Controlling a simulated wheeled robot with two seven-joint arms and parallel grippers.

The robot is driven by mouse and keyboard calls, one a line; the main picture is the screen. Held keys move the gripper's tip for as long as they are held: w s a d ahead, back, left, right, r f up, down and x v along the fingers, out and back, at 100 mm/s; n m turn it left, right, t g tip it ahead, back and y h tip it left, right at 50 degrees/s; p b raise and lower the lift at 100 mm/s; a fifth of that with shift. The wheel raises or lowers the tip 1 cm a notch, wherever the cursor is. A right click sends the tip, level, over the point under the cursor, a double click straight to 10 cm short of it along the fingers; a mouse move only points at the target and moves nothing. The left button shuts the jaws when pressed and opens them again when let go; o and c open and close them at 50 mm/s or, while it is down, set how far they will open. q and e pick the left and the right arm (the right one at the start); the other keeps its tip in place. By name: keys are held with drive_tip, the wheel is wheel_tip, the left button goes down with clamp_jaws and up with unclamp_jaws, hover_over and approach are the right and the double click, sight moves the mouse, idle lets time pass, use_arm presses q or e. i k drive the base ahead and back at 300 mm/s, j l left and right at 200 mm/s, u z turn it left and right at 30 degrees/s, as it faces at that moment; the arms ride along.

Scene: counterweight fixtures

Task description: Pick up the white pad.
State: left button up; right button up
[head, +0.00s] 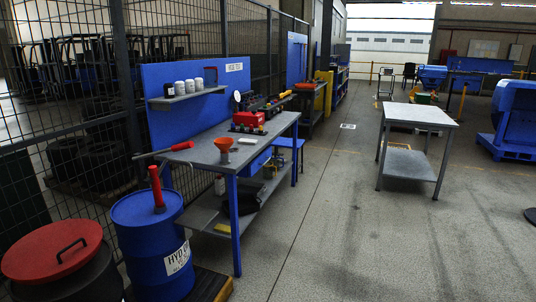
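A small flat white thing (247,140), which looks like the white pad, lies on the grey top of the blue workbench (205,153), near its front edge. It is too small to make out in detail. It lies to the right of an orange funnel (223,143) and in front of a red box (248,119). Neither of my grippers is in view.
A blue drum (150,245) with a red hand pump and a red-lidded bin (52,250) stand at the near left. A metal mesh fence (60,130) runs behind the bench. A grey table (420,114) stands at the right. The floor (350,220) between is clear.

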sight(243, 141)
drive_tip(key=i+z, duration=0.1)
drive_tip(key=i, duration=2.4)
drive_tip(key=i+l+u, duration=0.1)
drive_tip(key=i, duration=0.5)
drive_tip(key=i+l+u, duration=0.1)
drive_tip(key=i, duration=0.45)
drive_tip(key=i+l, duration=0.1)
drive_tip(key=i, duration=0.5)
